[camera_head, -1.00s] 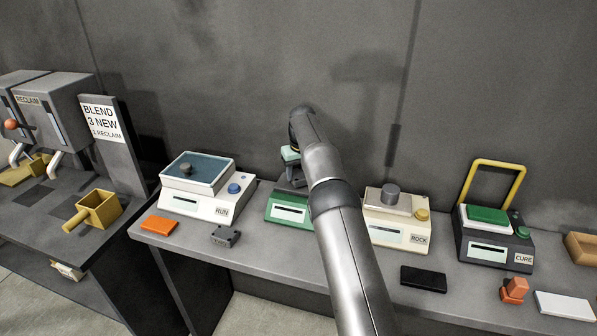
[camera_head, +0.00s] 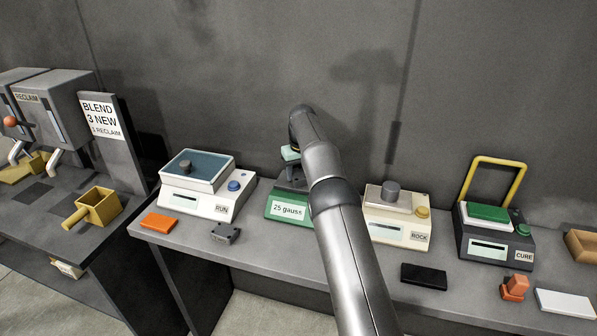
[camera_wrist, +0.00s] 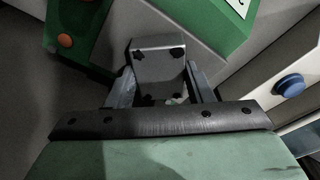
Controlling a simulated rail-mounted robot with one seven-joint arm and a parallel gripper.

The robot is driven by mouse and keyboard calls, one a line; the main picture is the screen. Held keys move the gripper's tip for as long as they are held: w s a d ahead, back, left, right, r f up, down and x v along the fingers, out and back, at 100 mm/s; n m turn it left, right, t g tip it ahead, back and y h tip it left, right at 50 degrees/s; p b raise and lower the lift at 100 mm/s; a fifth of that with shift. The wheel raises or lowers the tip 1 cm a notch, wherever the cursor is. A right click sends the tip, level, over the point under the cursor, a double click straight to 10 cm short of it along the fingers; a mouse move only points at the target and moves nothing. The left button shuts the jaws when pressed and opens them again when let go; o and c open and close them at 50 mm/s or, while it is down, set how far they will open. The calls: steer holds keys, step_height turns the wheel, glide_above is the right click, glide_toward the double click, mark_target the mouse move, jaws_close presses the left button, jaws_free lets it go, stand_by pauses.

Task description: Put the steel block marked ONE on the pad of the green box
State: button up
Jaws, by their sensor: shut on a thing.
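In the wrist view, my gripper (camera_wrist: 162,84) is shut on a grey steel block (camera_wrist: 158,63) with dark round spots near its corners. No ONE mark is readable on it from here. The green box (camera_wrist: 205,22) lies right under or behind the held block. In the head view, the green box (camera_head: 287,210) stands on the bench, and its display reads "25 gauss". My gripper (camera_head: 294,178) is over its top, largely hidden by my arm.
The white RUN box (camera_head: 205,200) stands left of the green box, the cream ROCK box (camera_head: 395,232) right, and the dark CURE box (camera_head: 492,250) further right. Another grey block (camera_head: 226,233), an orange block (camera_head: 159,222) and a black block (camera_head: 424,277) lie along the front.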

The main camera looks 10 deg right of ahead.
steer(key=o, duration=1.5)
steer(key=shift+f, duration=0.1)
step_height(320, 180, up, 17)
steer(key=s+p, duration=0.2)
steer(key=p, duration=0.2)
steer(key=shift+s+d+r, duration=0.2)
steer(key=shift+s+d, duration=0.1)
